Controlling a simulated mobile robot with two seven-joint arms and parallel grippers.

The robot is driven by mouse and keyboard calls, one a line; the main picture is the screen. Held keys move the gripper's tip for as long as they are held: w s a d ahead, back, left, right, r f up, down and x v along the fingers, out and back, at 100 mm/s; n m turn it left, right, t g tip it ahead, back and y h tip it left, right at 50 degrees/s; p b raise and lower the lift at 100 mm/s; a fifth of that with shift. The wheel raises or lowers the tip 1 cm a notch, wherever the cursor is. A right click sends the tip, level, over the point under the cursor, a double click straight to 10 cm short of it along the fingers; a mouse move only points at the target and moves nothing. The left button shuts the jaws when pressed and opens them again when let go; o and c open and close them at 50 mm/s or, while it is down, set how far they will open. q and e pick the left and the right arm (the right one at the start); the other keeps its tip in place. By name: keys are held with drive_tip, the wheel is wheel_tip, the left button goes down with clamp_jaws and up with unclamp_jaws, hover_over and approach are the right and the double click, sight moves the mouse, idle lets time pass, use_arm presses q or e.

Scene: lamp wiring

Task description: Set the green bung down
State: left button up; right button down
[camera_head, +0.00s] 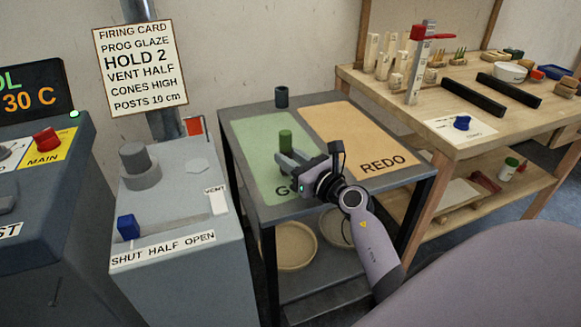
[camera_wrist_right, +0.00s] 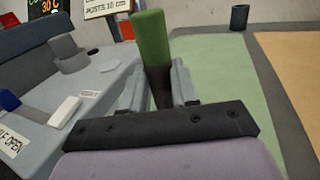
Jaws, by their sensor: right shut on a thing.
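The green bung (camera_head: 286,139) is a small upright cylinder, green above and darker below. My right gripper (camera_head: 288,157) is shut on it over the green mat (camera_head: 244,134) of the grey table, above the mat's "GO" lettering. In the right wrist view the bung (camera_wrist_right: 151,45) stands between the two fingers of my right gripper (camera_wrist_right: 160,88), tilted slightly. The fingers hide its lower part, so I cannot tell whether it touches the mat. My left gripper is not in view.
A dark cylinder (camera_head: 281,97) stands at the table's back edge. An orange "REDO" mat (camera_head: 340,128) lies to the right. A grey vent unit (camera_head: 185,250) is on the left. A wooden bench (camera_head: 470,90) with posts and tools stands at the right.

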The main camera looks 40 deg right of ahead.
drive_tip(key=shift+f, duration=0.45)
drive_tip(key=c, duration=0.8)
unclamp_jaws()
drive_tip(key=shift+f, duration=0.15)
drive_tip(key=shift+c, duration=0.2)
drive_tip(key=shift+s+r, duration=0.1)
drive_tip(key=shift+r, duration=0.1)
drive_tip(key=s, duration=0.7)
drive_tip(key=s+d, duration=0.1)
drive_tip(key=s, duration=0.2)
drive_tip(key=shift+s+d+f, duration=0.1)
drive_tip(key=shift+s, duration=0.75)
